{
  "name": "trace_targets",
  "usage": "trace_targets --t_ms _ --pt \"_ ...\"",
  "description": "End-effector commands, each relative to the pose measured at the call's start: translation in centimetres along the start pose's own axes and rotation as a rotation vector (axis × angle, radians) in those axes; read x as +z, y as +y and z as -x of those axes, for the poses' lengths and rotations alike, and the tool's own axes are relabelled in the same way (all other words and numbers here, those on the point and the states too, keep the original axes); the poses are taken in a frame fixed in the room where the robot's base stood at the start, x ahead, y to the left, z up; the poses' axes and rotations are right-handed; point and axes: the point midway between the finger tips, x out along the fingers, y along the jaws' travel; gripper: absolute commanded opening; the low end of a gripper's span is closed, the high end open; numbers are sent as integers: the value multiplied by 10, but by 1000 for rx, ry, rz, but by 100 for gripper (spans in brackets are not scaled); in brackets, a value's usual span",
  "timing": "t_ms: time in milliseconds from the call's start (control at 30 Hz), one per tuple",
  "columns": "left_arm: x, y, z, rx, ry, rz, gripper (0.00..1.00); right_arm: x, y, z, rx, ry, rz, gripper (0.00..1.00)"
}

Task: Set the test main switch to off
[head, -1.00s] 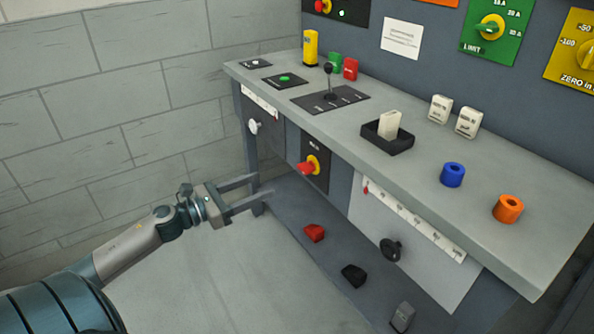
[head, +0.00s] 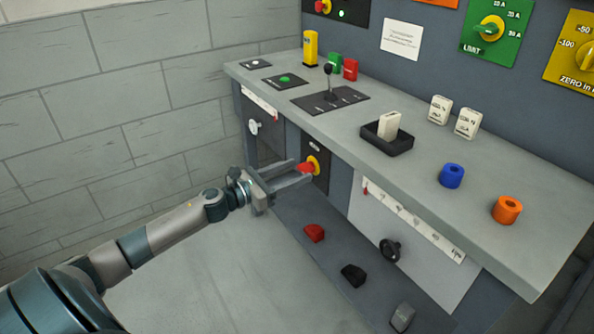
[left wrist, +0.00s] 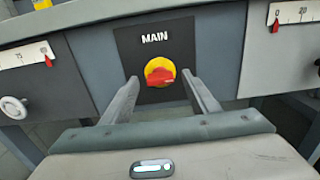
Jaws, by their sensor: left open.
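The main switch is a red handle on a yellow disc, set in a black plate on the bench front below the worktop. In the head view the red handle (head: 306,168) lies at the open end of my left gripper (head: 300,171). My left gripper (left wrist: 163,82) is open, with one finger on each side of the switch. I cannot tell whether the fingers reach past the handle. My right gripper is not in view.
The worktop edge (head: 345,151) overhangs the switch. A white scale panel with a black knob (head: 390,250) is to the right, and a white knob (head: 254,127) to the left. Red (head: 314,233), black (head: 353,275) and grey (head: 402,317) pedals sit low down. Space before the bench is clear.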

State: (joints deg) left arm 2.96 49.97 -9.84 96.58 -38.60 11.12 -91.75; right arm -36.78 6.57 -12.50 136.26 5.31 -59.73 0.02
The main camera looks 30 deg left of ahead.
Motion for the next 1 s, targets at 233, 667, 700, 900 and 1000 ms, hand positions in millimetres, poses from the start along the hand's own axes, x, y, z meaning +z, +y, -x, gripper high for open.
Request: trace_targets --t_ms 233,667,700,900,1000 --pt "0 0 -12 0 1 0 55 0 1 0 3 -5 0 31" --pt "0 0 -13 0 1 -1 31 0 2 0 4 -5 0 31" --pt "0 0 -13 0 1 -1 21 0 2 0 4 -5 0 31" --pt "0 0 -13 0 1 1 13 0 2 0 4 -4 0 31" --pt "0 0 -13 0 1 9 14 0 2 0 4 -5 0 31"
